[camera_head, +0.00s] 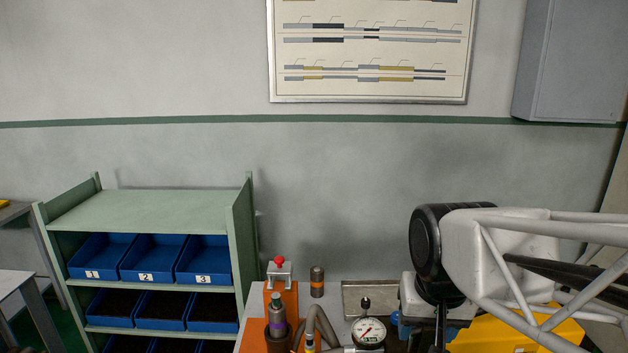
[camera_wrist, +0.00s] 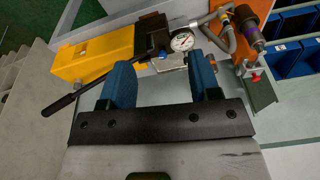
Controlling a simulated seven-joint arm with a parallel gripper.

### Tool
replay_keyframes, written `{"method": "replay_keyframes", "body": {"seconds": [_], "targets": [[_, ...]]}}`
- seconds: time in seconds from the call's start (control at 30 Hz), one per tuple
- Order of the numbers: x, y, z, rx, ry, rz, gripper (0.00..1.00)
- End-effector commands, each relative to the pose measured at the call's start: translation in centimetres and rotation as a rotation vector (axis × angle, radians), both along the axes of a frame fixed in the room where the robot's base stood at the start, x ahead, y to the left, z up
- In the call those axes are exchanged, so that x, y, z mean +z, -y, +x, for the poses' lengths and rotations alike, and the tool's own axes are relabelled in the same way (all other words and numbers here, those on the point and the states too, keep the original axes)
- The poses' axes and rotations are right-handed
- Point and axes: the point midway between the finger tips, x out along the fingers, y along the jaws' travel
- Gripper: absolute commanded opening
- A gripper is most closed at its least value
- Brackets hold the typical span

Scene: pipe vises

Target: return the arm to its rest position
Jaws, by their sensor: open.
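My gripper (camera_wrist: 161,66) shows in the wrist view with its two blue fingers spread apart. Nothing is between them that I can see as held. Beyond the fingers are a round pressure gauge (camera_wrist: 182,41) and a yellow housing (camera_wrist: 93,54) with a long black handle (camera_wrist: 72,98). In the head view my white and black arm stands at the right, in front of the bench. My fingers cannot be made out there.
The gauge (camera_head: 369,332), an orange stand (camera_head: 287,300) with a grey-purple cylinder (camera_head: 277,320), a small dark cylinder (camera_head: 317,281) and the yellow housing (camera_head: 520,335) crowd the bench. A green rack (camera_head: 150,212) with blue bins stands left. Open space lies above the bench.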

Motion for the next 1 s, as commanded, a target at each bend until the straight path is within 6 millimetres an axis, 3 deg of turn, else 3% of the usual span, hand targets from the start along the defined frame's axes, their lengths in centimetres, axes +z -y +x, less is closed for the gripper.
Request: {"method": "replay_keyframes", "body": {"seconds": [0.1, 0.33, 1.0], "targets": [[-0.8, 0.8, -2.6, 0.034, 0.014, -0.012, 0.57], [-2.0, 1.5, -5.5, 0.082, 0.028, -0.028, 0.57], [-2.4, 1.6, -6.1, 0.094, 0.029, -0.032, 0.57]]}}
